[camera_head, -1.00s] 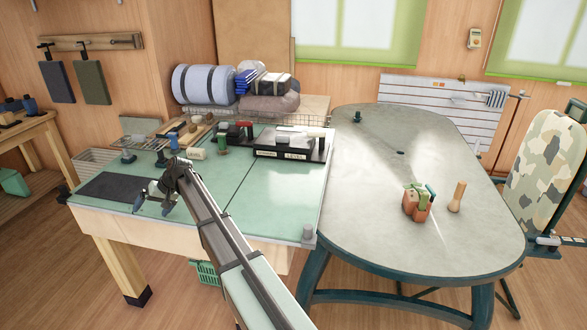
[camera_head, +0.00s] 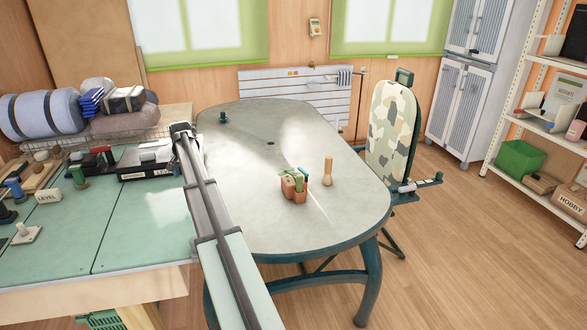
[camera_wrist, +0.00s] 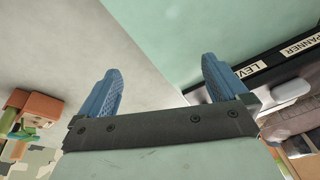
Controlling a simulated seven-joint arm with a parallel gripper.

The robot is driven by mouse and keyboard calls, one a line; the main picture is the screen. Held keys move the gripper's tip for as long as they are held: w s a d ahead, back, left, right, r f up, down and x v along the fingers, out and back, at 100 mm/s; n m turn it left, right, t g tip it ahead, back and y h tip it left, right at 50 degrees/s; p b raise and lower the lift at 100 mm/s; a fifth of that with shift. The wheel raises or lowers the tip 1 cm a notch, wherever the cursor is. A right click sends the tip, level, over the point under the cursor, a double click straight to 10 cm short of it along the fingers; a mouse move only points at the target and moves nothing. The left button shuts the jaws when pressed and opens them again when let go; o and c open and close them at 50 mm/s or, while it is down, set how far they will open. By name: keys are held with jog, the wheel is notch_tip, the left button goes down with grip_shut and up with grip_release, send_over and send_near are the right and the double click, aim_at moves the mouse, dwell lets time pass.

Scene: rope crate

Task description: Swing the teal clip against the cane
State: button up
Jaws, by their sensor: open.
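My gripper (camera_wrist: 160,82) is open and empty in the wrist view, its two blue fingers wide apart. In the head view the far end of my arm (camera_head: 183,130) is above the seam between the mint bench and the grey table; the fingers cannot be made out there. A small terracotta holder (camera_head: 289,187) stands on the grey table with green pieces and a thin teal piece (camera_head: 304,174) at its right side. This teal piece may be the clip; I cannot tell. The holder (camera_wrist: 40,105) also shows at the wrist view's left edge. I cannot identify a cane with certainty.
A wooden peg (camera_head: 328,172) stands right of the holder on the grey table (camera_head: 240,215). A small dark teal object (camera_head: 223,118) is at its far left. Labelled tool racks (camera_head: 147,161) stand on the mint bench (camera_head: 130,225). The middle of the grey table is largely clear.

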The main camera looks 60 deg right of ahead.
jog(key=s+d+r+m+g+h, duration=0.1)
jog(key=s+d+m, duration=0.1)
jog(key=s+d, duration=0.45)
jog(key=s+d+r+m+g+h, duration=0.1)
jog(key=s+d+r+m, duration=0.2)
jog(key=d, duration=0.6)
jog(key=m+g, duration=0.3)
jog(key=m, duration=0.3)
send_near(303, 170)
jog(key=x, duration=0.8)
jog(key=shift+c, duration=0.4)
jog(key=c, duration=0.8)
